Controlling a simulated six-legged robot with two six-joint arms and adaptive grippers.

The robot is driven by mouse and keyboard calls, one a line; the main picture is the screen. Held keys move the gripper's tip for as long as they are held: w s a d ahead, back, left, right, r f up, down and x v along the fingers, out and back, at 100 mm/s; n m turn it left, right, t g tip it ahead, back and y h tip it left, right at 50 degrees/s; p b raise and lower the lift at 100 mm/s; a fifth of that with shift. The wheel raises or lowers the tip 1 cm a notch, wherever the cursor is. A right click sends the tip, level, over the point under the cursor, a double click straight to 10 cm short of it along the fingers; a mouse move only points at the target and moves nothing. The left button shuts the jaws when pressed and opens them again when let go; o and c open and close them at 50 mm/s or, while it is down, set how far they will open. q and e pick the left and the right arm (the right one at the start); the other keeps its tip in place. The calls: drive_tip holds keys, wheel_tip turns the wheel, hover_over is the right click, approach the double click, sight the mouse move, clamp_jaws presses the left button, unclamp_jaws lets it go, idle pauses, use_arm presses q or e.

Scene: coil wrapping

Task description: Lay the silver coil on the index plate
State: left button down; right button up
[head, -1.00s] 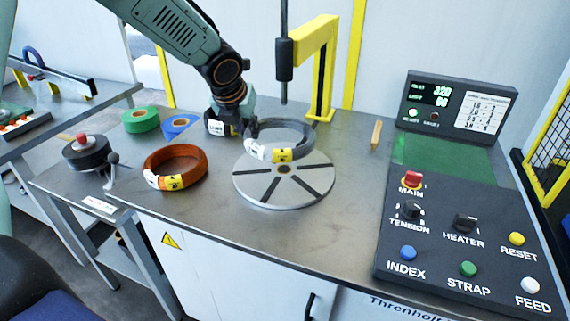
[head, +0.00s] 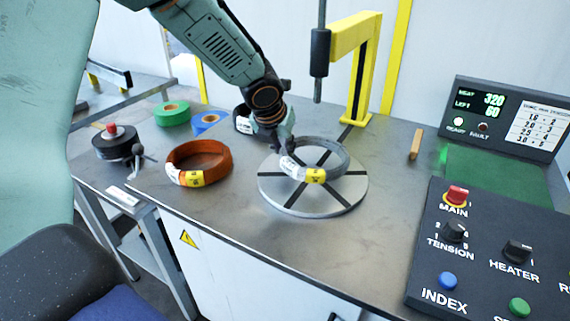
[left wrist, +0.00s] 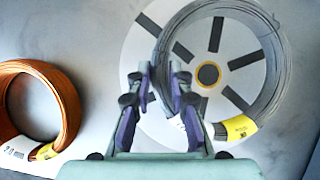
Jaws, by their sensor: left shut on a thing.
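The silver coil (head: 344,163) is a grey ring with white and yellow labels, over the index plate (head: 298,207), a pale disc with dark radial slots. My left gripper (head: 286,146) is shut on the coil's left side. In the left wrist view, the gripper (left wrist: 160,78) has its fingers on either side of the coil's wall, and the coil (left wrist: 272,95) rings the plate's brown hub, a little off-centre. The coil looks level and very low over the plate; I cannot tell whether it touches. My right gripper is out of view.
A copper-coloured coil (head: 222,160) lies left of the plate. A dark coil (head: 241,122) sits behind my gripper. Green tape (head: 172,114) and blue tape (head: 203,124) lie at the back left. A yellow post (head: 357,85) stands behind the plate; the control panel (head: 480,245) is right.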

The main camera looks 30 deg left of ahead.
sight(281, 158)
use_arm(q)
drive_tip(key=shift+s+f, duration=0.1)
drive_tip(key=shift+s, duration=0.15)
wheel_tip(281, 158, down, 3)
drive_tip(key=shift+s+d+r+b, duration=0.1)
drive_tip(key=shift+r+b, duration=0.1)
drive_tip(key=shift+b, duration=1)
drive_tip(key=shift+w+f, duration=0.25)
drive_tip(key=shift+s, duration=0.1)
drive_tip(key=c, duration=1.4)
unclamp_jaws()
drive_tip(key=shift+s+r, duration=0.2)
drive_tip(key=shift+s, duration=0.15)
drive_tip(key=shift+o, duration=0.9)
drive_tip(key=shift+w+f, duration=0.2)
drive_tip(key=shift+w, duration=0.2)
drive_tip(key=p+v, duration=0.3)
drive_tip(key=v, duration=0.9)
drive_tip(key=shift+s+p, duration=0.3)
